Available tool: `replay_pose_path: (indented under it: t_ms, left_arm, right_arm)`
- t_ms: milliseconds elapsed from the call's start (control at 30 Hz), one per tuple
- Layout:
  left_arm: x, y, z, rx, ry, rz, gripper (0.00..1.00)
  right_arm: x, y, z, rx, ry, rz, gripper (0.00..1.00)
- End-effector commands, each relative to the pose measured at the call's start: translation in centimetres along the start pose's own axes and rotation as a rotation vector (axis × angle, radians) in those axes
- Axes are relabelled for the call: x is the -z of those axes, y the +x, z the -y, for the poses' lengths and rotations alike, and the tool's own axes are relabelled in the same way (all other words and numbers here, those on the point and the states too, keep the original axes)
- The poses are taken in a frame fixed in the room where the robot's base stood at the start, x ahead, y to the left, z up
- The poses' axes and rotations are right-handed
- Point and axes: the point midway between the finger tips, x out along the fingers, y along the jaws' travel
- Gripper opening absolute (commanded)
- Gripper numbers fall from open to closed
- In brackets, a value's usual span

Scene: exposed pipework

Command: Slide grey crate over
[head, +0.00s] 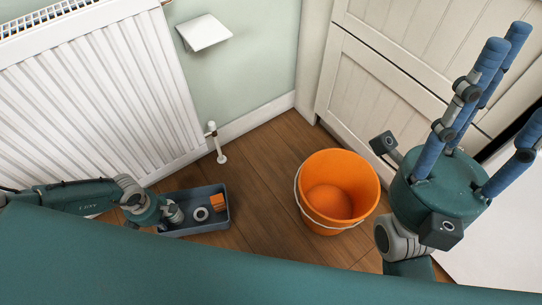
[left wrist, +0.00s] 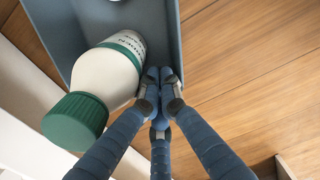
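The grey crate (head: 229,212) stands on the wooden floor below the radiator. In the left wrist view, a white bottle with a green cap (left wrist: 110,75) leans in the crate (left wrist: 176,35). My left gripper (head: 172,214) is at the crate's left end in the head view. Its fingertips (left wrist: 159,76) are drawn together beside the bottle, by the crate's wall; I cannot tell whether they touch the wall. My right gripper (head: 515,80) is raised at the right, fingers spread and empty.
An orange bucket (head: 337,190) stands right of the crate, with bare floor (head: 262,195) between. A radiator (head: 95,95) and a thin pipe (head: 215,140) are behind. Cream panelled doors (head: 400,75) close off the back right. A white wall plate (head: 204,32) sticks out above.

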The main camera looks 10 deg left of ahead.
Motion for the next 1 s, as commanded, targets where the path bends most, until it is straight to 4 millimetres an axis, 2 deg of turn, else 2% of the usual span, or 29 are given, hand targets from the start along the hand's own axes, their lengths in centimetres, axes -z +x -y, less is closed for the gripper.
replay_pose_path:
  t_ms: [67, 200, 833, 1000]
  left_arm:
    - [1.4, -0.1, 0.0, 0.000, -0.001, -0.004, 0.00]
    - [2.1, 0.0, -0.1, -0.002, 0.001, -0.001, 0.00]
    - [1.9, 0.0, -0.1, -0.002, 0.001, 0.002, 0.00]
    - [1.9, -1.3, -0.1, -0.002, 0.001, 0.003, 0.00]
  right_arm:
    - [0.1, 0.0, 0.0, -0.004, 0.001, 0.010, 0.40]
    - [0.1, -0.2, 0.0, -0.006, 0.002, 0.015, 0.40]
    - [0.1, -0.2, 0.0, -0.006, 0.002, 0.013, 0.40]
    - [0.1, -0.2, 0.0, -0.006, 0.002, 0.013, 0.40]
